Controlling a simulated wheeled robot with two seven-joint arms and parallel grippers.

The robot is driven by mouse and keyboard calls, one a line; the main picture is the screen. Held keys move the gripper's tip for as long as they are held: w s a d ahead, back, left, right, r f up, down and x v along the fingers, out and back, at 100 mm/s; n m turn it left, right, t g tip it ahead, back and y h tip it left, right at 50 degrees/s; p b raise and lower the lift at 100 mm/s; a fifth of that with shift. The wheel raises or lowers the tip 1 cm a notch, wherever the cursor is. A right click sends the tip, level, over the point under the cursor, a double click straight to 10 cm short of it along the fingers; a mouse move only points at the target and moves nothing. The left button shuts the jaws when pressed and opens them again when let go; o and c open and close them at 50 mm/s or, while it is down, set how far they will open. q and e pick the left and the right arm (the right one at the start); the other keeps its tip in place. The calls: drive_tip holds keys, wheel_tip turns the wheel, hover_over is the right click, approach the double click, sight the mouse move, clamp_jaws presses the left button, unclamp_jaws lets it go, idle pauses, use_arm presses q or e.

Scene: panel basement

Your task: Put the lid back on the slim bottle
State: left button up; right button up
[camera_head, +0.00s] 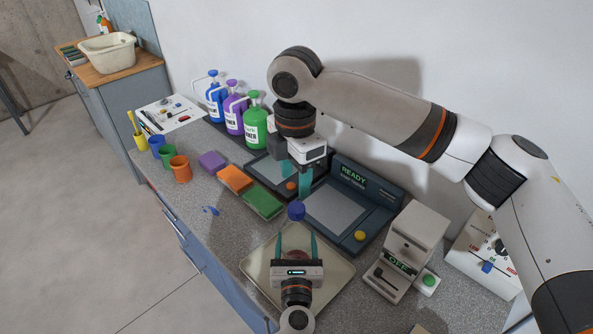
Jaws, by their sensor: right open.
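A small blue cylindrical piece (296,211) shows at the back edge of the beige tray (341,268). I cannot tell whether it is the loose lid or the top of the slim bottle. My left gripper (297,240) is over the tray, its teal fingers apart and pointing toward the blue piece. Something reddish shows between the fingers, mostly hidden by the gripper body, so I cannot tell whether it is held. My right gripper (298,178) is open, pointing down above the scale area, behind the blue piece and apart from it. No slim bottle is clearly seen.
Blue, purple and green pump bottles (255,121) stand along the wall. Orange, green and purple sponges (235,179) and coloured cups (180,169) are to the left.

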sight(296, 207)
drive_tip(key=n, duration=0.7)
drive_tip(key=shift+d+r, duration=0.1)
drive_tip(key=shift+r, duration=0.1)
drive_tip(key=shift+f, duration=4.05)
